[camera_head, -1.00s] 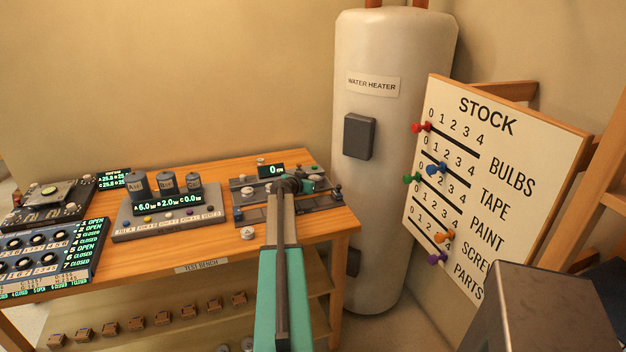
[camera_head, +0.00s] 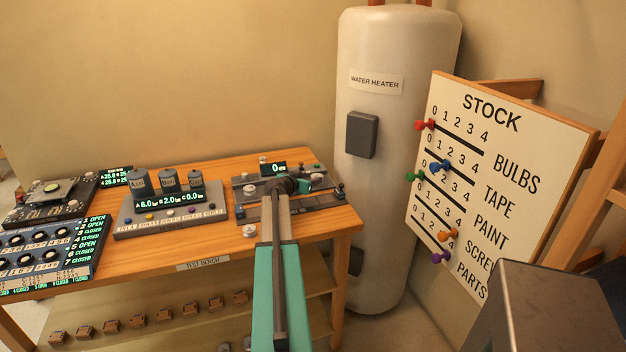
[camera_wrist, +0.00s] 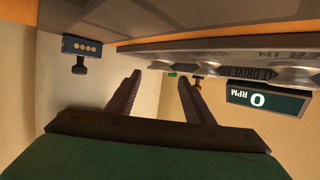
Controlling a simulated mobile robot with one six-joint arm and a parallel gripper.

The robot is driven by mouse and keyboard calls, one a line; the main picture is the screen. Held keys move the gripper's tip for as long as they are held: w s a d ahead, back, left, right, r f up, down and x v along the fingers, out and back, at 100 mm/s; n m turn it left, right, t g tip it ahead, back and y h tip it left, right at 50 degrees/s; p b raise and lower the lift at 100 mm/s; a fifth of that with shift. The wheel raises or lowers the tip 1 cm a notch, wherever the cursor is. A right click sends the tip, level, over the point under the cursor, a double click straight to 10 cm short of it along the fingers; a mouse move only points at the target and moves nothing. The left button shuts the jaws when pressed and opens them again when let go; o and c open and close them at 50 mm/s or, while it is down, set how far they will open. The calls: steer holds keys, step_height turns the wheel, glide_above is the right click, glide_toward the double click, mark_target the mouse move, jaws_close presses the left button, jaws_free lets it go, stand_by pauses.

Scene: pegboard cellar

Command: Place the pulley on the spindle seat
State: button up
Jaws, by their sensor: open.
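My gripper (camera_wrist: 160,77) is open and nothing shows between its two dark fingers. In the head view, its dark wrist end (camera_head: 287,183) is over the belt drive rig (camera_head: 256,213), a grey base on the bench. My arm hides part of the rig. Small pale round parts sit on the rig, one at its left (camera_head: 249,189) and one right of my wrist. Another pale round part (camera_head: 249,230) lies on the wood in front of it. I cannot tell which is the pulley, and I cannot make out the spindle seat.
The rig's display (camera_wrist: 258,100) reads 0 RPM. A panel with three dark cylinders (camera_head: 172,221) stands left of the rig on the test bench (camera_head: 262,259). A water heater (camera_head: 392,220) stands close at the bench's right. The stock board (camera_head: 495,180) is farther right.

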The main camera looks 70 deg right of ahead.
steer(key=shift+b+v, duration=0.75)
steer(key=shift+v, duration=2.85)
